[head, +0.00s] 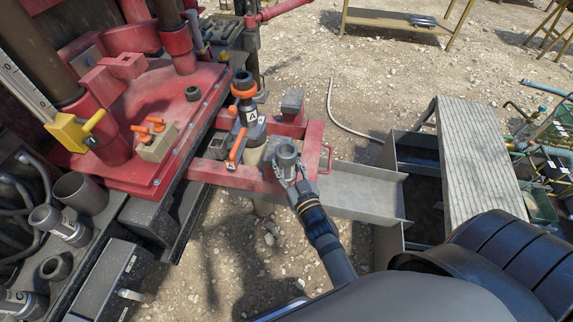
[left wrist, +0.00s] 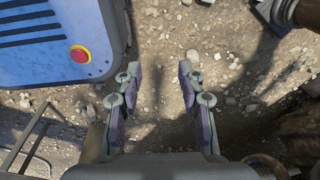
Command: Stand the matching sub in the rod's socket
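Other grey cylinders (head: 80,192) stand or lie at the left edge, some with labels. A red deck (head: 150,100) with orange-handled parts is at upper left. A metal trough (head: 360,192) runs right of my right gripper. A blue box with a red button (left wrist: 60,40) is near my left gripper.

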